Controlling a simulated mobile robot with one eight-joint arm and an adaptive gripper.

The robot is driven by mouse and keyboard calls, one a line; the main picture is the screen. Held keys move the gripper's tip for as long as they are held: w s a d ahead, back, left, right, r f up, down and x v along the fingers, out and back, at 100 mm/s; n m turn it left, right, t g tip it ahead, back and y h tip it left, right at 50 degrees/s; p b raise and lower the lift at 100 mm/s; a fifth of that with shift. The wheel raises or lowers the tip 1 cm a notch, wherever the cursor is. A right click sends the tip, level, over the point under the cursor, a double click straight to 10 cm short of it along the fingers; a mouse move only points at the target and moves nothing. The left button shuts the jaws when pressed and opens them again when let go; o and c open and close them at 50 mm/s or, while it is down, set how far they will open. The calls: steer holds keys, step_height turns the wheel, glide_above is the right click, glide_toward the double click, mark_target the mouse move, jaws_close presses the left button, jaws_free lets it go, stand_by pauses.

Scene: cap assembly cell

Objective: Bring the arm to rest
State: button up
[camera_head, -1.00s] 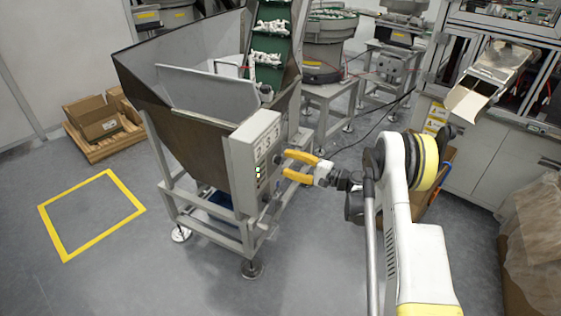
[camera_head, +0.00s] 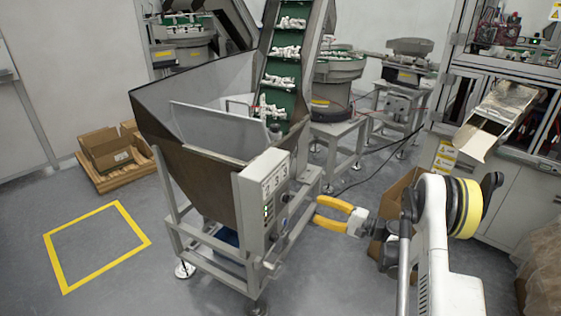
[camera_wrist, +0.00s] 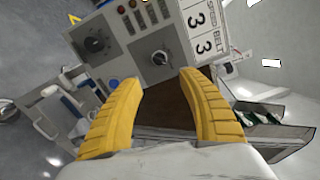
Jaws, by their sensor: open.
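My gripper (camera_head: 335,215) has yellow fingers and is open and empty. In the head view it is to the right of the control box (camera_head: 264,205) on the hopper machine, with its fingers pointing left. The wrist view shows both fingers (camera_wrist: 161,108) spread apart with nothing between them. I cannot tell the exact gap between the fingertips and the box. My arm (camera_head: 434,240) is raised and bent at the right of the head view.
A metal hopper (camera_head: 190,150) with a green conveyor (camera_head: 279,76) stands left of my gripper. A cardboard box (camera_head: 108,150) sits on a pallet at the far left. A yellow floor square (camera_head: 100,245) is empty. A machine cabinet (camera_head: 500,170) with a metal chute (camera_head: 497,118) stands at the right.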

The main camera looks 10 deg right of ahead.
steer(key=s+a+r+n+g+h, duration=0.25)
steer(key=s+a+r, duration=0.2)
steer(key=r, duration=0.25)
steer(key=s+a+r+n+g+h, duration=0.1)
steer(key=s+a+r+g+h, duration=0.15)
steer(key=a+r, duration=0.45)
steer(key=s+d+r+n+h, duration=0.1)
steer(key=s+n+h, duration=0.2)
steer(key=s, duration=1)
steer(key=s+d+r+n+h, duration=0.1)
steer(key=s+n+h, duration=0.3)
steer(key=s, duration=1)
steer(key=shift+s+r+t+h, duration=0.3)
steer(key=shift+r+h, duration=0.25)
steer(key=shift+h, duration=0.35)
steer(key=shift+d, duration=0.1)
stand_by(2.9)
